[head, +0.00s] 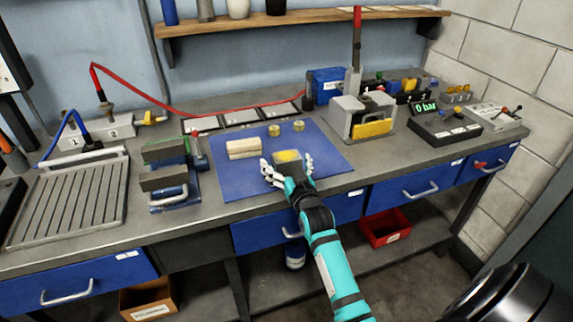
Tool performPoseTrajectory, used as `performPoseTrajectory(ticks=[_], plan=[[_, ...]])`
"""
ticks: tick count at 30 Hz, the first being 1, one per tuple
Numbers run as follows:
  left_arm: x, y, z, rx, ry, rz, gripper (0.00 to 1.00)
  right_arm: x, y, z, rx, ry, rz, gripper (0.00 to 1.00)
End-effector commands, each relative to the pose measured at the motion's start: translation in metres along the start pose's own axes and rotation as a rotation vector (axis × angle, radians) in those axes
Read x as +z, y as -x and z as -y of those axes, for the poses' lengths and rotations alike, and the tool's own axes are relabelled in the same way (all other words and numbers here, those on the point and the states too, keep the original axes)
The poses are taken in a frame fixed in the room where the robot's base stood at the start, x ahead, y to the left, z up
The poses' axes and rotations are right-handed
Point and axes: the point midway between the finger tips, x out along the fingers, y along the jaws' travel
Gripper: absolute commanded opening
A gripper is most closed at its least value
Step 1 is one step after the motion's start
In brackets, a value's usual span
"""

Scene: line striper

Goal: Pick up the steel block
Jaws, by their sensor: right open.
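A grey block with a yellow patch on its top (288,156) sits on the blue mat (232,184), near the mat's front middle; it looks like the steel block. My right gripper (286,166) is open, with its pale fingers on either side of this block. The fingers and palm hide its lower front, and I cannot tell whether they touch it. A pale beige block (244,148) lies just left of it on the mat. My left gripper is not in view.
Two small brass pieces (274,130) stand behind the block. A vise-like blue and grey fixture (170,180) is to the left. A grey machine with a yellow part (347,118) stands to the right. The mat's right side is clear.

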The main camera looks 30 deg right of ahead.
Motion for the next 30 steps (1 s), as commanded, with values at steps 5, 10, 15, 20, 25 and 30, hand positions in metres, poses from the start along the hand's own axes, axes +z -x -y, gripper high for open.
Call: performPoseTrajectory(ticks=[5,10,15,20,25,30], plan=[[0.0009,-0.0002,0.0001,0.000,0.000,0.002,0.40,0.0002,-0.0002,0.0000,0.000,0.000,0.000,0.99],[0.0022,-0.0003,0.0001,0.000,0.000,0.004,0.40,0.0002,0.0000,0.0000,0.000,0.000,0.000,0.79],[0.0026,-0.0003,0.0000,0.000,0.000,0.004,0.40,0.0003,0.0001,0.0000,0.000,0.000,0.000,0.57],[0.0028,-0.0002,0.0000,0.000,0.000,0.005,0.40,0.0004,0.0002,-0.0002,0.000,0.000,0.000,0.36],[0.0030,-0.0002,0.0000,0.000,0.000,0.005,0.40,0.0005,0.0002,-0.0001,0.000,0.001,0.000,0.17],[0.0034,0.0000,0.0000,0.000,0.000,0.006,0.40,-0.0022,-0.0001,-0.0002,0.000,0.001,-0.006,0.17]])
